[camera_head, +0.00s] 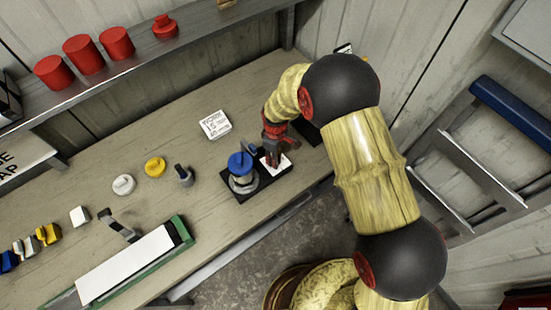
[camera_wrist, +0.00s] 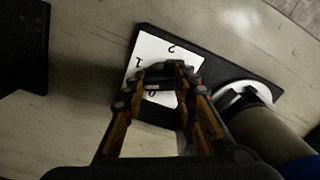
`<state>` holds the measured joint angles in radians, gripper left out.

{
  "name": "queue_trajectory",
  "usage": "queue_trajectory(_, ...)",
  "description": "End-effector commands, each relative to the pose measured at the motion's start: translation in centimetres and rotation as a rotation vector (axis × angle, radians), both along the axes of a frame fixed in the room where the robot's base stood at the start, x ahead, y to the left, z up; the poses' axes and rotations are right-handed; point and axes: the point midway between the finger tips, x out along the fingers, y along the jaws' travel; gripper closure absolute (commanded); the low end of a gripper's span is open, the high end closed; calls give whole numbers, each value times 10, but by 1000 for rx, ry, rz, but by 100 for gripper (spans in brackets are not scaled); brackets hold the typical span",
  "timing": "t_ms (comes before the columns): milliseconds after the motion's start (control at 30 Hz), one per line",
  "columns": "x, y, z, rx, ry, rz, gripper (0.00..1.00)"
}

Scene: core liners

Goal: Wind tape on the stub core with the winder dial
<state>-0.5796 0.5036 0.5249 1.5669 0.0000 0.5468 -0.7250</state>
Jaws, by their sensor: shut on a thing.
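The winder's black base (camera_head: 232,188) sits near the front edge of the bench; it also shows in the wrist view (camera_wrist: 205,58). A grey cylinder with a blue top (camera_head: 240,166) stands upright at its left end; I cannot tell whether this is the stub core. In the wrist view its tan-grey side (camera_wrist: 262,135) is at the lower right. A white dial plate (camera_wrist: 148,50) marked 0, 1 and 2 is at the other end. My gripper (camera_head: 272,158) points down over this plate, shut on the dark dial knob (camera_wrist: 158,72), which the fingers partly hide.
A white lettered card (camera_head: 215,124) lies behind the winder. A dark-topped peg (camera_head: 183,174), a yellow roll (camera_head: 155,167) and a white roll (camera_head: 123,184) stand to the left. A green-edged board (camera_head: 130,263) lies at front left. Red cylinders (camera_head: 84,54) stand on the shelf.

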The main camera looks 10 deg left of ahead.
Motion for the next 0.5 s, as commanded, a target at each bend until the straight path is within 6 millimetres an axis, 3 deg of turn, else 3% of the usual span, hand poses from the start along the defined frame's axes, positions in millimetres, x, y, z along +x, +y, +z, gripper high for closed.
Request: queue_trajectory(500, 1, 1, 0, 2, -2, -488, 97)
